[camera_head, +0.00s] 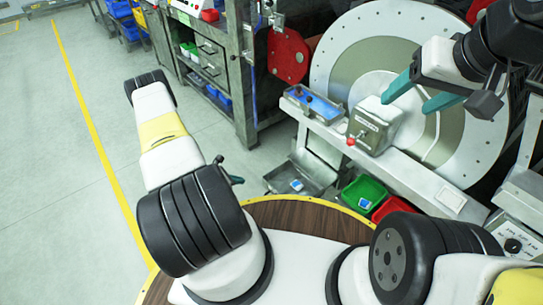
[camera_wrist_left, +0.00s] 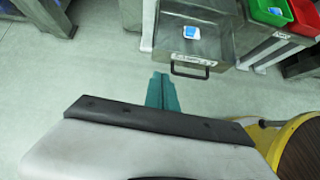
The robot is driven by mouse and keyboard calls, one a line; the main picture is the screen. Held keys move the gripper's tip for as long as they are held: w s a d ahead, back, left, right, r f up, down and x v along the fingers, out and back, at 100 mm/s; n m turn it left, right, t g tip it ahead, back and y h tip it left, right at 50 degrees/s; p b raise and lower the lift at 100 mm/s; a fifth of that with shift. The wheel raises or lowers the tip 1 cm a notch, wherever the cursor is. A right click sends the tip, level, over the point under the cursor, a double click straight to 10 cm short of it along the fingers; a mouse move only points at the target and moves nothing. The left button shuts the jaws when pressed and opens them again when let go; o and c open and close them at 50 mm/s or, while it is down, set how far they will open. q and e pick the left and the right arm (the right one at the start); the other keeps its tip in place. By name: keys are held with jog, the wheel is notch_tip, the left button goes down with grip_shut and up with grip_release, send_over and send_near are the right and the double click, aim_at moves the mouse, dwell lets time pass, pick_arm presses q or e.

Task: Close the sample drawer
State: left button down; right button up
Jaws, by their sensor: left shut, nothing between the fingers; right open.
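The sample drawer (camera_head: 288,184) is a grey metal tray low under the machine. It stands pulled out, with a blue-and-white item (camera_head: 297,185) inside. In the left wrist view the drawer front (camera_wrist_left: 214,62) carries a dark bar handle (camera_wrist_left: 193,72). My left gripper (camera_wrist_left: 161,76) is shut and empty, its teal fingers a little left of the handle, apparently apart from it. In the head view the left gripper (camera_head: 236,180) is mostly hidden behind my arm, left of the drawer. My right gripper (camera_head: 406,106) is open and empty, high before the big drum, beside the grey box.
A green bin (camera_head: 363,194) and a red bin (camera_head: 393,210) stand right of the drawer. A grey box with a red knob (camera_head: 350,141) and a blue tray (camera_head: 316,103) sit above. A workbench (camera_head: 222,85) stands behind. The floor (camera_head: 60,190) at left is clear.

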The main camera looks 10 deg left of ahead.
pick_arm(q)
notch_tip(320, 180, down, 2)
send_near(265, 182)
jog(key=shift+n, duration=0.3)
jog(key=x, duration=0.5)
jog(key=shift+s+a+f, duration=0.1)
jog(key=shift+f, duration=0.3)
jog(key=shift+w+d, duration=0.3)
jog(key=shift+w, duration=0.05)
